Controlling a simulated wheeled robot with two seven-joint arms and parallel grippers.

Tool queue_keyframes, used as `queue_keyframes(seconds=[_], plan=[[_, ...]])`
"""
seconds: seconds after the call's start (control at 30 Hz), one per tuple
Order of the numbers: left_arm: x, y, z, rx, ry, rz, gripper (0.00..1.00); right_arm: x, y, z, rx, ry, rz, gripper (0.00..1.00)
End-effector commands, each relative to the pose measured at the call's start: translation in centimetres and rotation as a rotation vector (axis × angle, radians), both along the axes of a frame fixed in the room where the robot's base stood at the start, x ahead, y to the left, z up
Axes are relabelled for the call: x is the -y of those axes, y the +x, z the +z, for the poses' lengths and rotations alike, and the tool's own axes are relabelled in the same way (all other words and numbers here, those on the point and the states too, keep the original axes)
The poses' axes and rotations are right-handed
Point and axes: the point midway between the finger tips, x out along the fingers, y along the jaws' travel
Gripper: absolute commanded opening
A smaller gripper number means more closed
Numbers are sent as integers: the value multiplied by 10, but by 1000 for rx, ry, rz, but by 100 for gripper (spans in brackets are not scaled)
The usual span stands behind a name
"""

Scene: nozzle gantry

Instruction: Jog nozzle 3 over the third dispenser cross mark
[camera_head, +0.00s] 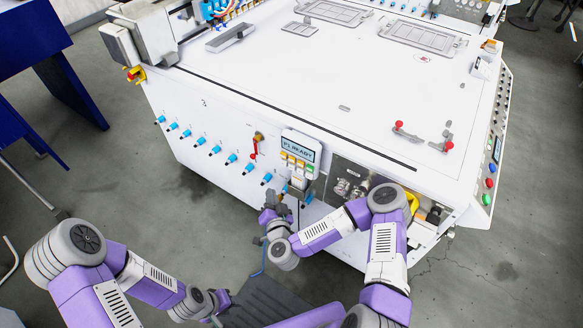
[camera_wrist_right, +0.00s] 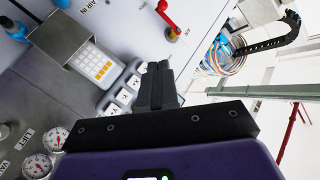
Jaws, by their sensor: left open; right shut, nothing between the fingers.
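The control panel (camera_head: 297,155) on the machine's front has a display reading "P1 READY" and several coloured keys. My right gripper (camera_head: 276,203) is shut and empty, just below and left of the panel. In the right wrist view the fingertips (camera_wrist_right: 155,72) are close to the white keys; contact cannot be told. My left gripper (camera_head: 222,300) is open and empty, low over the floor. Nozzle 3 and the third cross mark cannot be made out.
The white machine top (camera_head: 300,75) is mostly clear, with grey trays (camera_head: 418,38) at the back. Blue fittings (camera_head: 215,150) line the front. A red-handled valve (camera_wrist_right: 168,18) stands beside the panel. Pressure gauges (camera_wrist_right: 38,165) are at the wrist view's lower left.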

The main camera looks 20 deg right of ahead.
Motion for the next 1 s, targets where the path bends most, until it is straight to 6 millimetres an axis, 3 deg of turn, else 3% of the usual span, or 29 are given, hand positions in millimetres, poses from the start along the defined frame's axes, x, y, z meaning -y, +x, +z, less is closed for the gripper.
queue_keyframes(seconds=[0.17, 0.57, 0.7, 1.0], plan=[[0, 0, -3, 0, 0, 0, 43, 8, 6, -1, 1, 0, -4, 0], [0, 0, -17, 0, 0, 0, 43, 51, 38, -2, 0, 0, -4, 0], [0, 0, -14, 0, 0, 0, 43, 61, 48, 0, 0, -3, 0, 0], [0, 0, -14, 0, 0, 0, 43, 69, 54, 0, -1, -1, 2, 0]])
